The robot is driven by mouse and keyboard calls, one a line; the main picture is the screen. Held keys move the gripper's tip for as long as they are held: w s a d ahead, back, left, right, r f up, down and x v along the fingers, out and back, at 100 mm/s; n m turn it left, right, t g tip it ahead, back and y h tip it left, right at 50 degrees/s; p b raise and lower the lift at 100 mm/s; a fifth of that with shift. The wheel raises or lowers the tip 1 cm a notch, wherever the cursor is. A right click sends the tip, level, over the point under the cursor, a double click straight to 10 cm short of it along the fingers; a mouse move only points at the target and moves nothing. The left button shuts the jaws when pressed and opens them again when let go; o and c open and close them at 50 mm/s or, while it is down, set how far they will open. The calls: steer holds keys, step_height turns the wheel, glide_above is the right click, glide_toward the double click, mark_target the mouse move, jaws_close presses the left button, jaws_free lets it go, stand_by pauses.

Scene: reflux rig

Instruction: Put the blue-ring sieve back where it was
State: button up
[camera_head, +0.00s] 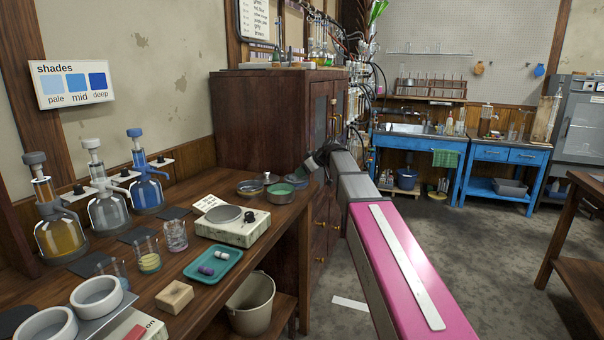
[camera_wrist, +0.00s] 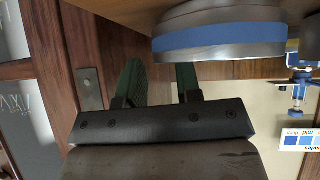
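The right finger reaches the sieve's edge in the picture; contact cannot be told.
The bench (camera_head: 205,287) holds a scale (camera_head: 232,229), a teal tray (camera_head: 213,263), a wooden block (camera_head: 174,297), beakers and pump bottles. A dark cabinet (camera_head: 262,122) stands behind my gripper. A bucket (camera_head: 250,306) is below. Open floor (camera_head: 470,255) lies to the right.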

steer(key=v, duration=1.1)
steer(key=s+d+f+m+g+h, duration=0.15)
steer(key=s+f, duration=0.25)
steer(key=f, duration=0.4)
steer(key=s+d+f+m+h, duration=0.1)
steer(key=s+f+m, duration=0.25)
steer(key=f, duration=0.55)
steer(key=s+d+f+m+g+h, duration=0.1)
steer(key=s+d+f+m+h, duration=0.1)
steer(key=s+f, duration=0.45)
steer(key=s+d+f+m+g+h, duration=0.1)
steer(key=s+d+f+m+h, duration=0.1)
steer(key=s+f, duration=0.5)
steer(key=s+d+f+m+g+h, duration=0.1)
steer(key=s+d+f+m+h, duration=0.1)
steer(key=s+f, duration=0.6)
step_height(320, 180, down, 2)
steer(key=shift+s+d+f+m+g, duration=0.3)
steer(key=shift+d+m, duration=0.2)
steer(key=shift+m, duration=0.2)
